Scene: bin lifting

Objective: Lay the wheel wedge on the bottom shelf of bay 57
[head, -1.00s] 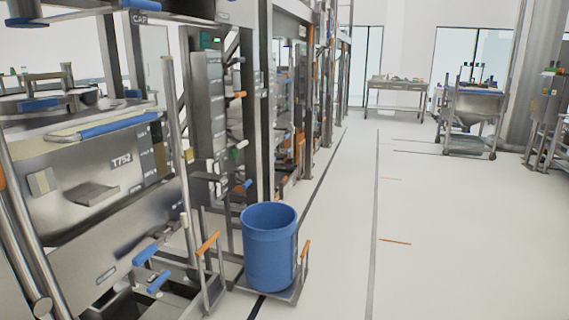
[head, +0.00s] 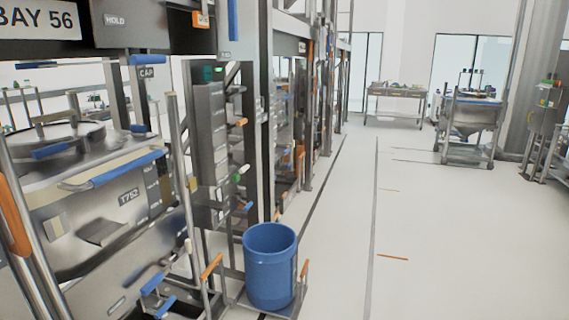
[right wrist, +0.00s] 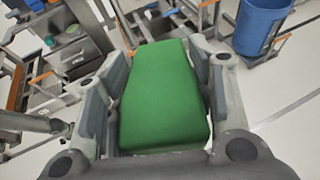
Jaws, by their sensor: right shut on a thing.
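A green block, the wheel wedge (right wrist: 167,95), fills the middle of the right wrist view. My right gripper (right wrist: 160,60) is shut on it, with one grey finger along each side. Its underside is hidden. Neither gripper shows in the head view. A sign reading BAY 56 (head: 38,19) is at the top left of the head view, above a steel bin marked T752 (head: 130,197). No bay 57 sign is readable.
A blue barrel (head: 270,270) stands on a low trolley (head: 292,309) beside the racks and also shows in the right wrist view (right wrist: 262,22). Steel racks line the left. The pale floor (head: 440,240) is clear to the right. A bench (head: 395,92) and a wheeled hopper (head: 470,115) stand farther back.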

